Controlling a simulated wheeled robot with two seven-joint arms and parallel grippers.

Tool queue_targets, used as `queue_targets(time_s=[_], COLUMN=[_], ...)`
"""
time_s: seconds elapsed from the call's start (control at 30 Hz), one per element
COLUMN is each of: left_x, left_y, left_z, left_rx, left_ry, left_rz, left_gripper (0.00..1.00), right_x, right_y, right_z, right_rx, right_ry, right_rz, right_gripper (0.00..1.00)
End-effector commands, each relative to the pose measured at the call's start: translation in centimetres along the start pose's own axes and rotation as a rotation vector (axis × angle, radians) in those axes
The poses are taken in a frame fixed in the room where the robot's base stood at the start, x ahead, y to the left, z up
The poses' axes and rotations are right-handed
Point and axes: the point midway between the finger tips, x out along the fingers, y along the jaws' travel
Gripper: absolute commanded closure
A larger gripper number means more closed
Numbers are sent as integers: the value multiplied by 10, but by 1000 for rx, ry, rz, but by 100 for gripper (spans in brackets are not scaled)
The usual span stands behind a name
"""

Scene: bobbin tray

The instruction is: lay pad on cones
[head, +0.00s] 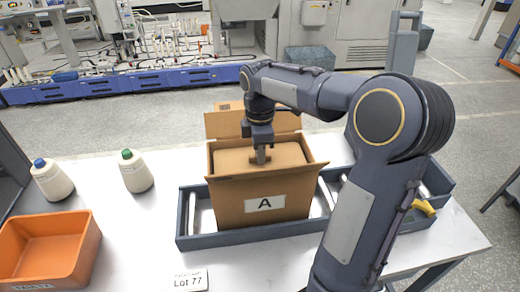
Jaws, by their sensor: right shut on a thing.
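A brown cardboard pad (232,160) lies flat inside the mouth of an open cardboard box (228,200), a little below its rim. My right gripper (262,158) points down at the middle of the pad and is shut on it. The box stands upright, with a white label "A" (265,204) on its front and its back flap (225,123) raised. No cones show; the pad hides the inside of the box. I cannot tell whether the pad rests on anything. My left gripper is out of view.
The box stands in a long grey-blue roller tray (205,241) on a white table (130,232). An orange bin (88,245), two white bottles (52,181) (136,174) and a "Lot 77" card (188,281) are at left. A yellow object (425,207) lies at right.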

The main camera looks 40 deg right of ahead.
Motion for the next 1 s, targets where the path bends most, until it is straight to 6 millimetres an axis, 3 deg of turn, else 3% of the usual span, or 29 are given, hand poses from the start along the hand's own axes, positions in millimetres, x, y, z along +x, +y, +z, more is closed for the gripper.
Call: queue_targets(time_s=[0.27, 0.3, 0.5, 0.77, 1.0], left_x=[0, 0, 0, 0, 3], left_y=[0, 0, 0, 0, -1], left_z=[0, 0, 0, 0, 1], left_rx=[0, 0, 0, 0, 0], left_ry=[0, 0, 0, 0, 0], left_rz=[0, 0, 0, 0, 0], left_gripper=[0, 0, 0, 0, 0], right_x=[1, 1, 0, -1, -32], right_y=[0, 0, 0, 0, 1], right_z=[0, 0, 0, 0, 0], right_rx=[0, 0, 0, 0, 1], right_ry=[0, 0, 0, 0, 2], right_rz=[0, 0, 0, 0, 5], right_gripper=[100, 82, 59, 59, 59])
